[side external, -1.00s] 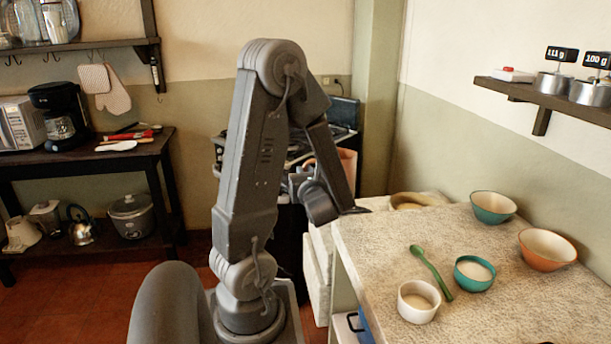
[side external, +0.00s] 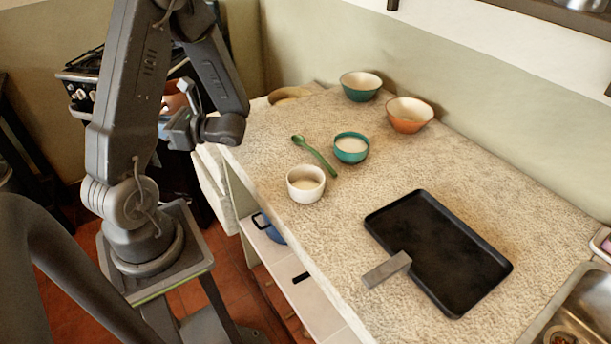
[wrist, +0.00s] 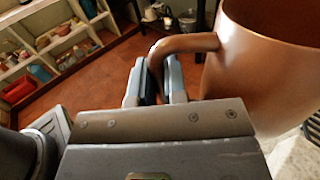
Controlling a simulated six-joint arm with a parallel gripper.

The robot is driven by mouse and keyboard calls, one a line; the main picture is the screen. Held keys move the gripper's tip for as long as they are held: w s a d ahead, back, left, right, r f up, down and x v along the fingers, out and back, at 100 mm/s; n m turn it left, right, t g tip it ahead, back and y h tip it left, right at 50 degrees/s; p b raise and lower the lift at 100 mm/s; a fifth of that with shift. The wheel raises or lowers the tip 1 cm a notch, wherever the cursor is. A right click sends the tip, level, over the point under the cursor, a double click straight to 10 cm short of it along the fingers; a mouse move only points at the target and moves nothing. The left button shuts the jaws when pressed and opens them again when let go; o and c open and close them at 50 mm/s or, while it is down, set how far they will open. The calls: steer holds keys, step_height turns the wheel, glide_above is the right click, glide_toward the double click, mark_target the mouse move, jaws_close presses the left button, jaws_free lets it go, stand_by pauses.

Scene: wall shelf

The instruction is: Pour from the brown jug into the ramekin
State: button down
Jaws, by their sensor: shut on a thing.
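The brown jug (wrist: 268,65) fills the right side of the wrist view, with its handle between the fingers of my gripper (wrist: 157,82), which is shut on it. In the side view the jug (side external: 172,97) is partly hidden behind my gripper (side external: 190,98), beyond the counter's left edge. The jug's contents cannot be seen. The white ramekin (side external: 305,190) stands upright on the counter near its front-left edge, to the right of and lower in the picture than my gripper. Something pale shows inside it.
A green spoon (side external: 316,156) and a small teal bowl (side external: 351,155) with white contents are beside the ramekin. A larger teal bowl (side external: 361,92) and an orange bowl (side external: 409,122) stand behind. A black tray (side external: 468,262) and a grey block (side external: 387,269) lie at the right front.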

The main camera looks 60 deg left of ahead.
steer(key=w+d+f+n+h, duration=0.2)
steer(key=w+d+n+h, duration=0.55)
steer(key=h, duration=0.45)
steer(key=w+d+f+n+h, duration=0.2)
steer(key=w+d+n+h, duration=0.45)
steer(key=n+h, duration=0.4)
steer(key=w+r+n+t+h, duration=0.2)
steer(key=w+n+t, duration=0.5)
steer(key=w+t, duration=0.4)
steer(key=w+a+r+n+t+h, duration=0.1)
steer(key=w+r+n+t, duration=0.3)
steer(key=w, duration=1.4)
steer(key=n+t+h, duration=0.1)
steer(key=n+t, duration=0.2)
steer(key=t, duration=0.4)
steer(key=shift+w+a+n+t+h, duration=0.2)
steer(key=shift+a+n+t+h, duration=0.1)
steer(key=shift+t+h, duration=0.1)
steer(key=shift+r, duration=0.2)
